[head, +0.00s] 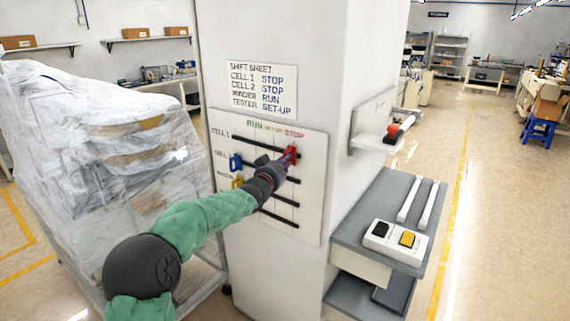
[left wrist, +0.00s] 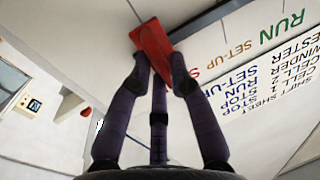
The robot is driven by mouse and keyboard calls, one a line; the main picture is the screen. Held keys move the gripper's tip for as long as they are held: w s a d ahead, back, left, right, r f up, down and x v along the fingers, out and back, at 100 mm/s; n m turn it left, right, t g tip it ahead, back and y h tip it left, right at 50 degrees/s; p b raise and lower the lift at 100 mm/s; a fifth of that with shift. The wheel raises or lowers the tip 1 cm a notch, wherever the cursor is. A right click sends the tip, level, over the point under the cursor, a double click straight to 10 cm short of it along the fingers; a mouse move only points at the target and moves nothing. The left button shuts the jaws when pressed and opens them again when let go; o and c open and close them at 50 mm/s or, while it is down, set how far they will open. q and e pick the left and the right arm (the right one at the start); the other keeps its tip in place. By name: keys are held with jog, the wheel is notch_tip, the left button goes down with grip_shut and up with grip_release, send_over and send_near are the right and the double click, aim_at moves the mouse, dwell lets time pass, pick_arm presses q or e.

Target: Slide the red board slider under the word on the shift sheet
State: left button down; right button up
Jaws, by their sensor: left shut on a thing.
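The white board (head: 310,210) on the pillar has dark slots and column labels RUN, SET-UP and STOP. The red slider (head: 291,153) is at the right end of the top slot, the CELL 1 row, below STOP. My left gripper (head: 279,165) is shut on the red slider; its fingers also show around the slider (left wrist: 152,45) in the left wrist view. The shift sheet (head: 262,90) above reads CELL 1 STOP, CELL 2 STOP, WINDER RUN, TESTER SET-UP. My gripper and arm hide parts of the middle slots. My right gripper is not in view.
A blue slider (head: 236,162) and a yellow slider (head: 238,182) sit at the left of lower slots. A plastic-wrapped machine (head: 90,150) fills the left. Open floor lies far right.

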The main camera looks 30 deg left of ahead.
pick_arm(q)
jog(key=shift+d+f, duration=0.2)
jog(key=shift+d, duration=0.05)
jog(key=c, duration=1.4)
grip_release()
jog(key=shift+c, duration=0.2)
jog(key=o, duration=0.3)
jog(key=shift+d+r, duration=0.1)
jog(key=shift+d, duration=0.1)
jog(key=shift+a, duration=0.15)
jog(key=s, duration=0.4)
jog(key=s+d, duration=0.1)
jog(key=s, duration=0.7)
jog(key=shift+d, duration=0.2)
